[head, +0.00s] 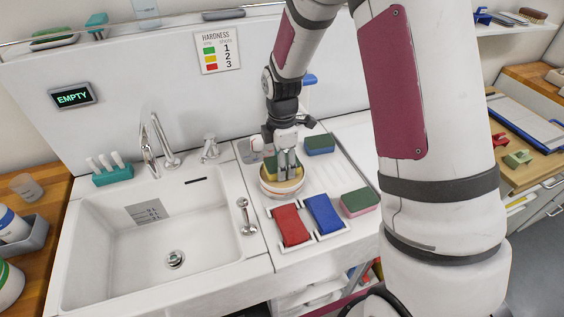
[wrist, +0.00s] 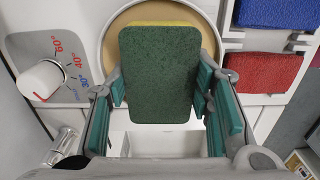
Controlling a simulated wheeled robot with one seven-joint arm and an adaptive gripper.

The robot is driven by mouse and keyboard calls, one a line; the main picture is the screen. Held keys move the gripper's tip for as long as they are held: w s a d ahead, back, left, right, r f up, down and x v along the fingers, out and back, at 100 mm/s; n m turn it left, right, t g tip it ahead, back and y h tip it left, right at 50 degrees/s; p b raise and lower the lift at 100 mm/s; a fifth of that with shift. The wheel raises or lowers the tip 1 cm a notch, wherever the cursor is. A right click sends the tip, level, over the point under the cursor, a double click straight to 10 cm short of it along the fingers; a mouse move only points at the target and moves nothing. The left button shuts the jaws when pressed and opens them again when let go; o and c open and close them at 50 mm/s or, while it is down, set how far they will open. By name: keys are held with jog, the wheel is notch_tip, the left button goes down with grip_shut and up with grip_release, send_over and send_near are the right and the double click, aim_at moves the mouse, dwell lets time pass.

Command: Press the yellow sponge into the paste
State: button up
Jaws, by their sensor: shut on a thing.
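The yellow sponge (head: 270,163) has a dark green scouring side, which faces the camera in the wrist view (wrist: 160,75). My gripper (head: 285,160) is shut on it, with a finger at each side (wrist: 160,95). The paste (head: 284,184) is tan and fills a round white tub (head: 283,193) on the drainboard. The sponge is over the tub, and in the wrist view it covers much of the paste (wrist: 112,35). Whether its yellow underside touches the paste is hidden.
A red pad (head: 291,226) and a blue pad (head: 323,214) lie in a white rack in front of the tub. A green-and-pink sponge (head: 360,202) and a green-and-blue sponge (head: 320,145) stand to the right. The sink (head: 150,235) on the left is empty.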

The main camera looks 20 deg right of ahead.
jog(key=shift+f, duration=0.6)
dwell(1.1)
jog(key=shift+r, duration=0.1)
jog(key=shift+r+p, duration=1.05)
jog(key=shift+r, duration=2.45)
jog(key=m, duration=0.1)
jog(key=w+f+m, duration=0.1)
jog(key=m, duration=0.2)
jog(key=shift+w+f+m, duration=0.15)
jog(key=shift+w+m, duration=0.25)
jog(key=m, duration=0.1)
jog(key=w+m, duration=0.1)
jog(key=m, duration=0.1)
jog(key=shift+w+f+m, duration=0.15)
jog(key=shift+f+m, duration=0.15)
jog(key=shift+f, duration=0.1)
jog(key=m, duration=0.1)
jog(key=w+f+m, duration=0.1)
jog(key=m, duration=0.1)
jog(key=w+m, duration=0.1)
jog(key=m, duration=0.1)
jog(key=shift+f, duration=0.15)
jog(key=m, duration=0.2)
jog(key=w+f+m, duration=0.1)
jog(key=m, duration=0.1)
jog(key=shift+w, duration=0.15)
